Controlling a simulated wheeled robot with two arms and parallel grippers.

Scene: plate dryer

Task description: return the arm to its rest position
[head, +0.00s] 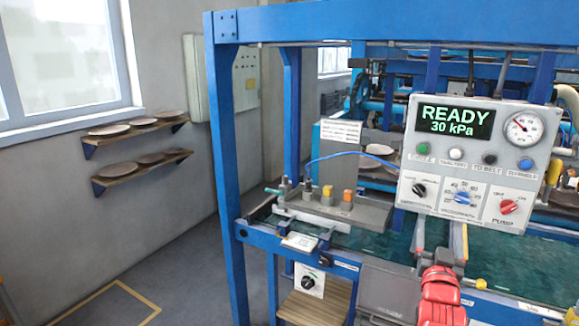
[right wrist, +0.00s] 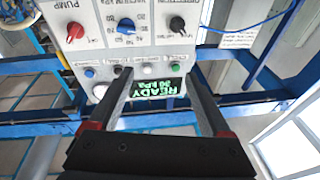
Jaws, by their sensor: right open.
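A red part of my right arm (head: 441,296) shows at the lower right of the head view, in front of the machine's lower frame; its fingertips cannot be made out there. In the right wrist view my right gripper (right wrist: 160,75) is open, its two dark fingers apart with nothing held between them. Behind the fingers, upside down, is the grey control panel (right wrist: 147,50) with its green READY display (right wrist: 163,89). I cannot judge the gap between fingers and panel. In the head view the panel (head: 439,190) reads READY, 30 kPa. My left gripper is not in view.
A blue frame post (head: 225,160) stands left of the panel. Wooden wall shelves (head: 145,172) hold brown plates. The floor at left (head: 180,270) is clear, with a yellow line.

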